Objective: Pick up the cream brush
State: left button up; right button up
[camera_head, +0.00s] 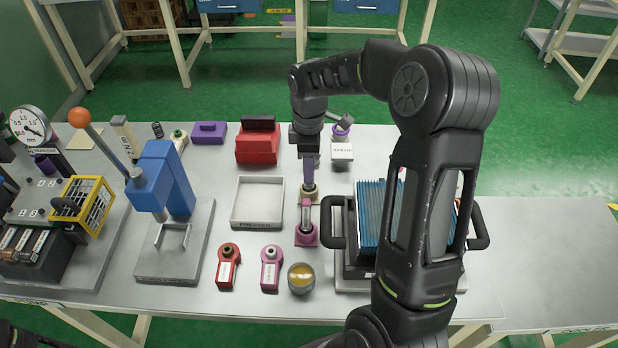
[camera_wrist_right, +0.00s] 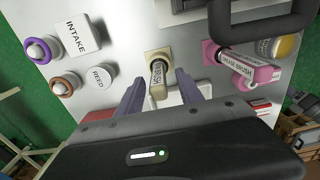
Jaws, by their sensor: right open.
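The cream brush (camera_wrist_right: 158,72) stands upright in a cream square base in the right wrist view. Its labelled handle points up toward the camera, between the two purple-grey fingers. In the head view its cream base (camera_head: 309,194) shows just below my right gripper (camera_head: 309,168), which hides the handle. My right gripper is open, with one finger on each side of the handle in the wrist view (camera_wrist_right: 160,88). I cannot tell whether the fingers touch it. My left gripper is not in view.
A pink grease brush (camera_wrist_right: 248,64) stands close by in a pink base (camera_head: 306,236). A black rack with blue plates (camera_head: 368,225) is to the right. A white tray (camera_head: 257,222) lies left, a red block (camera_head: 257,146) behind it. A white INTAKE block (camera_head: 342,153) stands behind right.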

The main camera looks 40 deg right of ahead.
notch_tip(320, 180, down, 4)
jog(key=shift+w+f+p, duration=0.1)
jog(key=shift+p, duration=0.3)
dwell(0.3)
grip_shut()
dwell(0.4)
